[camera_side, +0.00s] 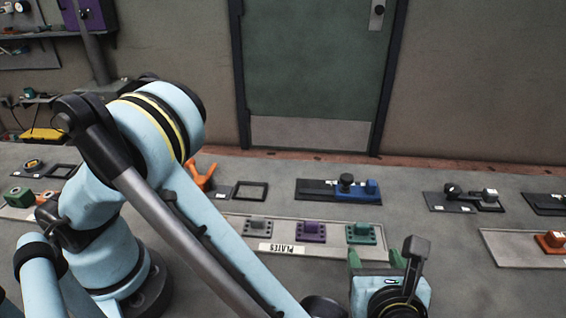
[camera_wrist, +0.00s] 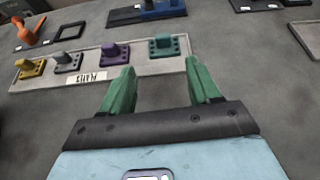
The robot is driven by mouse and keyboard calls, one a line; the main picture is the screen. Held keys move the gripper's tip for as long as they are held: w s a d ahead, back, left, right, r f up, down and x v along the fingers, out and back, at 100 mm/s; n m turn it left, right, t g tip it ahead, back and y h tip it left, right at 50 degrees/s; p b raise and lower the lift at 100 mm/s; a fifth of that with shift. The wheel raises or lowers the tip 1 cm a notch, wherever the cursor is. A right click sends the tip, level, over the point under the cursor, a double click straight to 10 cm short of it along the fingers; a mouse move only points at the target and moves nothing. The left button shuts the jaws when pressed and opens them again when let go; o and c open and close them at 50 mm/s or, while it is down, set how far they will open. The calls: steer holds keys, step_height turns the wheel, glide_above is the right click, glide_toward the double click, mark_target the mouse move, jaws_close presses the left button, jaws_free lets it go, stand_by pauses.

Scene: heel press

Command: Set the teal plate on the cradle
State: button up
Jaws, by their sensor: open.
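The teal plate (camera_side: 360,234), with a raised knob and holes, sits at the right end of a grey tray labelled PLATES (camera_side: 285,262). It also shows in the wrist view (camera_wrist: 169,47), beyond my fingertips. My gripper (camera_side: 375,260) has two green fingers, spread apart and empty, on the near side of the teal plate. In the wrist view the gap between the fingers (camera_wrist: 160,76) shows bare floor-like surface. Several fixtures stand behind the tray, among them a black square frame (camera_side: 251,191) beside an orange clamp (camera_side: 201,177); I cannot tell which is the cradle.
A purple plate (camera_side: 311,232) and a grey plate (camera_side: 258,226) share the tray; a yellow one (camera_wrist: 31,68) shows in the wrist view. A blue-and-black fixture (camera_side: 340,190) stands behind. An orange plate (camera_side: 551,241) is on another tray at right. Grey surface between is clear.

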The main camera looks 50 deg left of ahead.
mark_target(364, 229)
steer(key=shift+s+d+f, duration=0.25)
steer(key=shift+s+d, duration=0.05)
steer(key=shift+d, duration=0.05)
steer(key=shift+w+a+f+m, duration=0.1)
steer(key=shift+f+m, duration=0.05)
steer(key=shift+m, duration=0.15)
steer(key=x, duration=1.1)
steer(key=shift+w+a, duration=0.1)
steer(key=shift+w, duration=0.35)
steer(key=shift+c, duration=0.4)
steer(key=shift+r, duration=0.2)
jaws_close()
